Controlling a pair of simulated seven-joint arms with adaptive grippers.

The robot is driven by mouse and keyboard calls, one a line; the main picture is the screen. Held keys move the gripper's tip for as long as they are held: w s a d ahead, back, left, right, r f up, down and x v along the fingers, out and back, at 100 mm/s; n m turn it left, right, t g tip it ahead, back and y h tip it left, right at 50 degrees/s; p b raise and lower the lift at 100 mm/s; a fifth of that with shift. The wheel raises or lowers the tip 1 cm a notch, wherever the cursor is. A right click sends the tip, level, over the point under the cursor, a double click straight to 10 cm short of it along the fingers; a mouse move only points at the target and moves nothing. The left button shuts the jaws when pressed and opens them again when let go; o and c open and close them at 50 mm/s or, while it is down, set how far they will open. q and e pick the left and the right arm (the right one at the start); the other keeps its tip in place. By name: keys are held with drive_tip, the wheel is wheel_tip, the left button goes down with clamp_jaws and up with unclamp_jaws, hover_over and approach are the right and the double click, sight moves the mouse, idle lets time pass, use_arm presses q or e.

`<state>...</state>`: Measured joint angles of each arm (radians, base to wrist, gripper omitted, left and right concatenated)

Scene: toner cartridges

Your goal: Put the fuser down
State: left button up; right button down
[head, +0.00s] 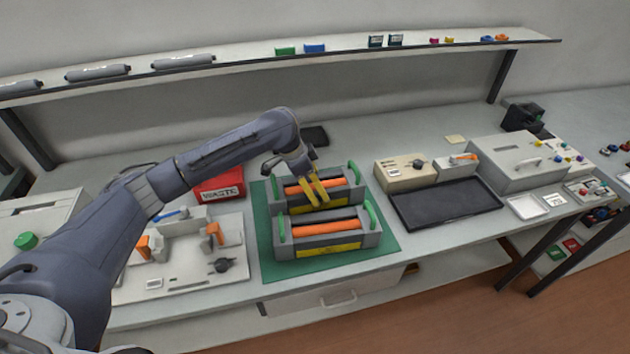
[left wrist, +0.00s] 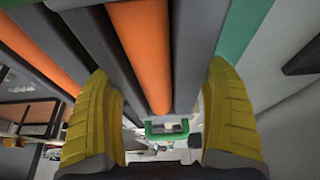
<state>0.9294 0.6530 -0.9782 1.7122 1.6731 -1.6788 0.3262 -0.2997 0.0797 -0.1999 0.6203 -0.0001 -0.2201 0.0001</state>
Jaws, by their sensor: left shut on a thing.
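Two grey fusers with orange rollers and green end handles are on the green mat (head: 385,243), one behind the other. My left gripper (head: 317,196) reaches down over the rear fuser (head: 345,182) and is shut on it. In the left wrist view its yellow fingers (left wrist: 160,115) stand on either side of the fuser's grey body and orange roller (left wrist: 143,45). A green handle (left wrist: 167,128) shows below. The front fuser (head: 320,228) has a yellow label and sits close in front. I cannot tell whether the held fuser touches the mat. My right gripper is out of view.
A black tray (head: 445,203) and a beige box (head: 400,174) are on the right. A shelf (head: 230,63) runs along the back.

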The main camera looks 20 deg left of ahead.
use_arm(q)
drive_tip(key=shift+w+f, duration=0.1)
drive_tip(key=shift+f, duration=0.95)
drive_tip(key=shift+f, duration=0.1)
drive_tip(key=o, duration=1.4)
drive_tip(key=shift+f, duration=0.15)
drive_tip(key=v, duration=1.1)
drive_tip(key=shift+s+a+r, duration=0.15)
drive_tip(key=shift+s+r, duration=0.05)
drive_tip(key=shift+r, duration=0.4)
drive_tip(key=shift+c, duration=0.7)
